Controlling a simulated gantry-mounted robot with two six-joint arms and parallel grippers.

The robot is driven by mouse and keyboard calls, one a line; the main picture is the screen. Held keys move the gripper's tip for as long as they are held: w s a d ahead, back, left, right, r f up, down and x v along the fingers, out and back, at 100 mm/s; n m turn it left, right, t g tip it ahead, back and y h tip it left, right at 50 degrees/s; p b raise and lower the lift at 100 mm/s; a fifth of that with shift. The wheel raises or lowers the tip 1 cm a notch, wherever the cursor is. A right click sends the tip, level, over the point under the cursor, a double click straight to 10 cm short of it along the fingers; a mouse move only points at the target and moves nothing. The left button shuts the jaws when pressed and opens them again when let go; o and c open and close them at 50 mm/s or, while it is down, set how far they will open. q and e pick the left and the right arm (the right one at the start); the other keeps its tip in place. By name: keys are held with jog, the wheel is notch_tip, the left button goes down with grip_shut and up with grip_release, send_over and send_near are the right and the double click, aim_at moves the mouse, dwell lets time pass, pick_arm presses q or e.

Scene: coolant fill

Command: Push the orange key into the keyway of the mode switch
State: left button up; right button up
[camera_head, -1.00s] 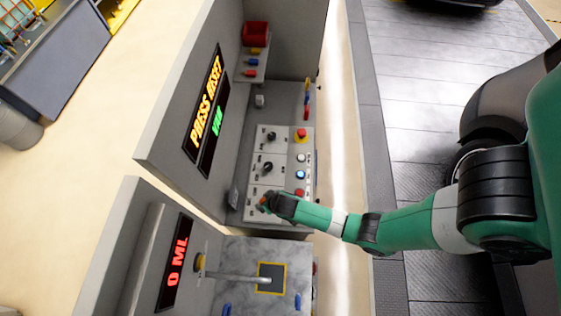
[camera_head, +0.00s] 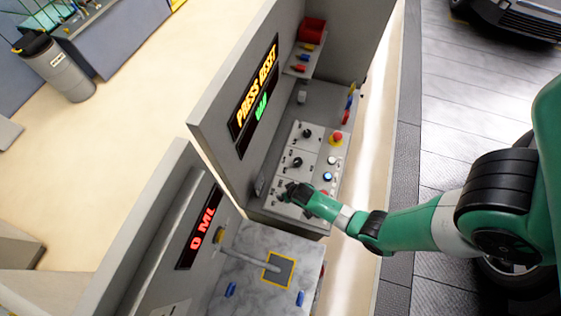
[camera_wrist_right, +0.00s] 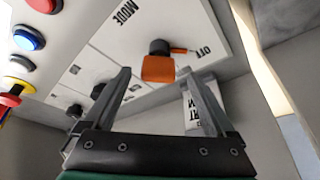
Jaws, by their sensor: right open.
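In the right wrist view the orange key (camera_wrist_right: 158,69) stands at the black mode switch (camera_wrist_right: 159,46), between the words MODE and OFF on the white panel. A small orange piece shows beside the switch toward OFF. How deep the key sits in the keyway cannot be told. My right gripper (camera_wrist_right: 159,77) is open, its fingertips on either side of the key with gaps visible. In the head view my right gripper (camera_head: 285,191) is at the near end of the control panel (camera_head: 310,150), covering the key and switch. My left gripper is not in view.
Two other black knobs, a red emergency button (camera_head: 336,139) and a lit blue button (camera_head: 328,176) share the panel. A display (camera_head: 255,95) reads PRESS RESET. A red bin (camera_head: 312,29) sits on the shelf above. A marble-look bench (camera_head: 240,285) lies nearer.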

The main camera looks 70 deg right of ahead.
jog(key=shift+b+x, duration=0.45)
jog(key=shift+x, duration=0.65)
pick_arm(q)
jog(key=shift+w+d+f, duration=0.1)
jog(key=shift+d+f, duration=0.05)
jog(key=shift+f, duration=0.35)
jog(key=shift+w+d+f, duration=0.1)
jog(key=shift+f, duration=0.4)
pick_arm(e)
jog(key=shift+s+d, duration=0.1)
jog(key=c, duration=1.3)
jog(key=shift+o, duration=0.3)
jog(key=o, duration=1.2)
